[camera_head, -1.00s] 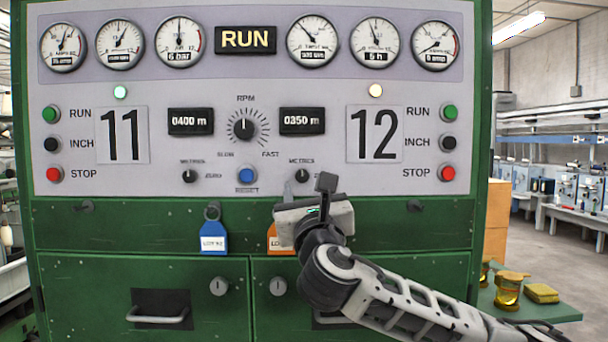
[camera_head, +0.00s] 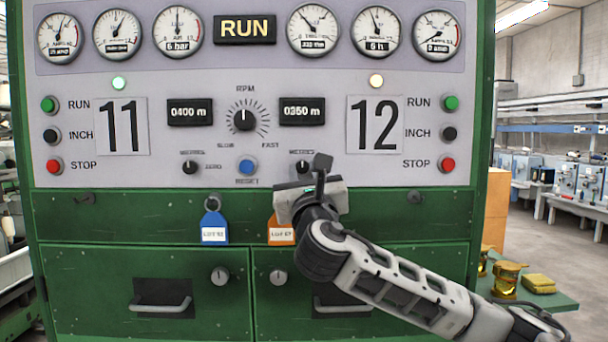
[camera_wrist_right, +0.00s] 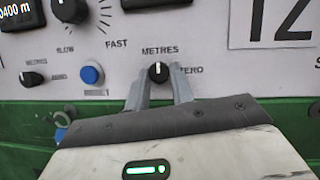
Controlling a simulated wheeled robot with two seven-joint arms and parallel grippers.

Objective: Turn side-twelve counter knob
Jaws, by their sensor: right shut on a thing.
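The side-twelve counter knob is a small black knob (camera_wrist_right: 158,71) with a white mark pointing about straight up, under the label METRES and left of ZERO. In the head view the knob (camera_head: 302,166) shows just above my right gripper (camera_head: 304,181), below the 0350 m counter (camera_head: 302,111). In the wrist view my right gripper (camera_wrist_right: 157,77) has a grey finger on each side of the knob and is shut on it. The gripper body hides most of the fingers in the head view. My left gripper is not in view.
A blue RESET button (camera_head: 247,167) and the side-eleven knob (camera_head: 189,167) lie to the left. The large RPM dial (camera_head: 244,119) is above. Blue (camera_head: 214,229) and orange (camera_head: 281,232) tags hang below. A green side table (camera_head: 546,301) stands at the right.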

